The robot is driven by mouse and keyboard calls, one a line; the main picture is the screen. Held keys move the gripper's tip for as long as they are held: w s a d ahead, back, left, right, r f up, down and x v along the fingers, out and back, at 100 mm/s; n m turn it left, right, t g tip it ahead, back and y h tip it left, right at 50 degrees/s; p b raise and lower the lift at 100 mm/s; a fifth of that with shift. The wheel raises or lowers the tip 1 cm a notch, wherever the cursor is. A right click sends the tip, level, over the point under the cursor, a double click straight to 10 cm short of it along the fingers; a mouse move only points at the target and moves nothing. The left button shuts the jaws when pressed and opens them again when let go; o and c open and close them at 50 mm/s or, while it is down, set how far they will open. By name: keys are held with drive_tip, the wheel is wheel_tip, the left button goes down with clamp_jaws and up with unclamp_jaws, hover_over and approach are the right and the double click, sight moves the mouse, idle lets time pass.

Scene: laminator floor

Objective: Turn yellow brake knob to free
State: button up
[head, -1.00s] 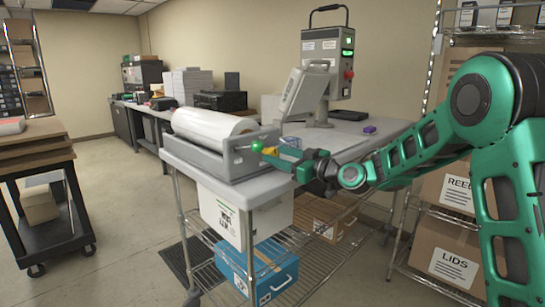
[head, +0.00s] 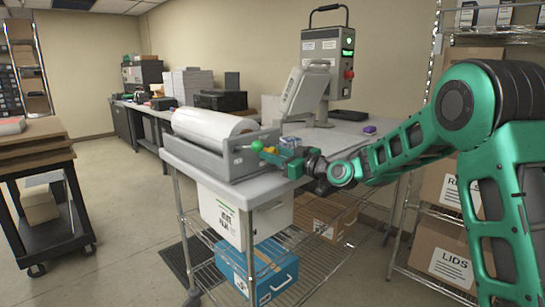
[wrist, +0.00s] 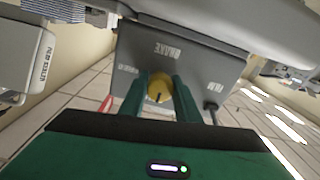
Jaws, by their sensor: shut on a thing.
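The yellow brake knob (wrist: 158,88) sits on the grey end plate (wrist: 135,55) of the film roll holder, under the upside-down word BRAKE. My gripper (wrist: 160,92) is shut on the knob, one green finger on each side. A dark mark shows on the knob's face. In the head view, my gripper (head: 272,156) reaches the holder's right end, where the knob (head: 269,150) shows only partly between the fingers. A green ball (head: 256,146) is just left of it.
The white film roll (head: 212,126) lies in the grey holder (head: 230,163) on the wire-shelf cart. A grey control box (head: 327,60) stands behind. Boxed shelves (head: 445,190) stand close to my arm at right.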

drive_tip(key=shift+d, duration=0.1)
drive_tip(key=m, duration=0.9)
drive_tip(key=shift+w+d+m+t, duration=0.1)
drive_tip(key=shift+m+t, duration=0.2)
drive_tip(key=m, duration=0.4)
drive_tip(key=shift+m, duration=0.4)
drive_tip(key=shift+d+m, duration=0.1)
drive_tip(key=shift+m, duration=1.9)
drive_tip(key=shift+w, duration=0.1)
drive_tip(key=o, duration=1)
drive_tip(key=shift+f, duration=0.1)
drive_tip(key=shift+o, duration=0.2)
